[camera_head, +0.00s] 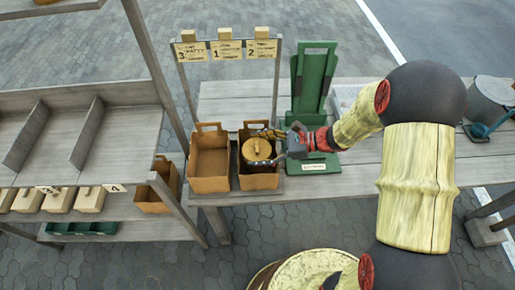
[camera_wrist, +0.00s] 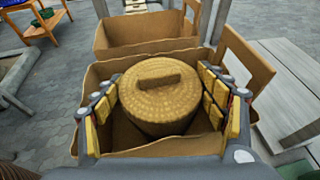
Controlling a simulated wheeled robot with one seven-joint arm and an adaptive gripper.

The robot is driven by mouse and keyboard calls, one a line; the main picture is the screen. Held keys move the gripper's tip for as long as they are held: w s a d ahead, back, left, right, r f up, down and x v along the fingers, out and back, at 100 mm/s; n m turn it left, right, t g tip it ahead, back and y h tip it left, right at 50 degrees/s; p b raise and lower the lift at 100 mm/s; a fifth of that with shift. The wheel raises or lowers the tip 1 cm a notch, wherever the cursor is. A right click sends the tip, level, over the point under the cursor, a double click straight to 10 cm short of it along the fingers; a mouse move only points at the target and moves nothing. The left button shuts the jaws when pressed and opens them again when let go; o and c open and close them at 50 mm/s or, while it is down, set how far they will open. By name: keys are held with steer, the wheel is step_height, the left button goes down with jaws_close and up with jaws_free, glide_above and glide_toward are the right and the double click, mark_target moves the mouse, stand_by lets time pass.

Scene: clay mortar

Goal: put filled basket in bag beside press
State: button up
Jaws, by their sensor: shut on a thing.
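The basket (camera_head: 257,149) is round and tan, with a lid that has a bar handle. In the wrist view the basket (camera_wrist: 158,104) sits between the yellow-padded fingers of my gripper (camera_wrist: 162,88), which is shut on it. The basket is inside the opening of the right-hand brown bag (camera_head: 259,182), and its top shows near the rim. Whether its base touches the bag's bottom is hidden. In the head view my gripper (camera_head: 268,147) reaches in from the right. The green press (camera_head: 314,85) stands just right of this bag. The basket's contents are hidden by the lid.
A second open brown bag (camera_head: 209,165) stands close on the left, empty as far as I see. A sign rack (camera_head: 228,49) with numbered cards rises behind. A grey pot (camera_head: 491,97) stands at the far right of the table (camera_head: 365,170). Wooden shelving (camera_head: 125,135) is at left.

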steer(key=shift+o, duration=0.2)
steer(key=o, duration=1.8)
steer(key=shift+f, duration=0.1)
steer(key=shift+o, duration=0.2)
